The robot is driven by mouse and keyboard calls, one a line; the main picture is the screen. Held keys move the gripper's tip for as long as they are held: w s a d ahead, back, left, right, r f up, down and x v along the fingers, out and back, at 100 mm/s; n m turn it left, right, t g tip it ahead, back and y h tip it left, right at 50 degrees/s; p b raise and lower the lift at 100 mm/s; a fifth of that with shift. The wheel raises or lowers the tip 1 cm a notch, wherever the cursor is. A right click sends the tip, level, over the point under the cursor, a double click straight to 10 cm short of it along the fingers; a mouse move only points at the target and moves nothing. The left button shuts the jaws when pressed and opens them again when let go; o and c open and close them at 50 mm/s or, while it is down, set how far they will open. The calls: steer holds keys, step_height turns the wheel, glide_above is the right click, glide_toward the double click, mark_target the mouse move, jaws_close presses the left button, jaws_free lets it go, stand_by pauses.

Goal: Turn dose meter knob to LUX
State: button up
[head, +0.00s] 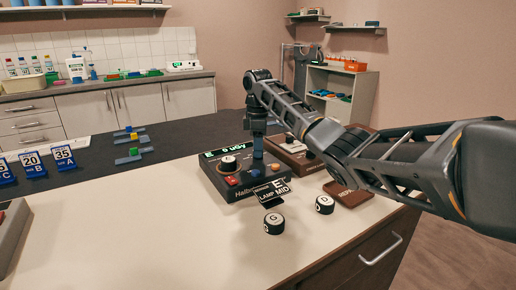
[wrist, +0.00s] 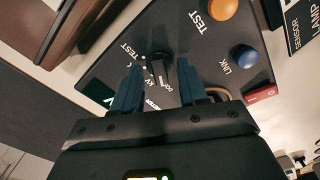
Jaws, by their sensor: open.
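The dose meter (head: 236,189) is a dark box on the pale counter, with a lit display reading about "0 uGy" (head: 224,151). Orange (wrist: 222,8) and blue (wrist: 243,57) buttons are on the panel.
A brown device (head: 286,147) stands right behind the meter. A tilted LAMP MID plate (head: 271,194), loose round pieces marked G (head: 274,223) and D (head: 324,204), and a brown block (head: 347,195) lie in front and right.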

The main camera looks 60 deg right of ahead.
steer(key=shift+f, duration=0.15)
jaws_close()
steer(key=shift+r+m+p, duration=0.2)
steer(key=shift+m+p, duration=0.1)
steer(key=shift+p, duration=0.3)
steer(key=m+p, duration=0.1)
steer(key=p, duration=0.1)
steer(key=shift+a+r+m+p, duration=0.1)
steer(key=shift+m+p, duration=0.3)
steer(key=m+p, duration=0.4)
steer(key=p, duration=0.1)
steer(key=shift+m, duration=0.3)
steer(key=m+p, duration=0.3)
steer(key=m, duration=0.1)
steer(key=shift+m+p, duration=0.3)
steer(key=shift+p, duration=0.05)
steer(key=shift+f+m+p, duration=0.15)
steer(key=shift+m+p, duration=0.35)
steer(key=shift+m, duration=0.55)
steer(key=shift+f+m+p, duration=0.1)
steer(key=shift+m+p, duration=0.35)
steer(key=shift+m, duration=0.6)
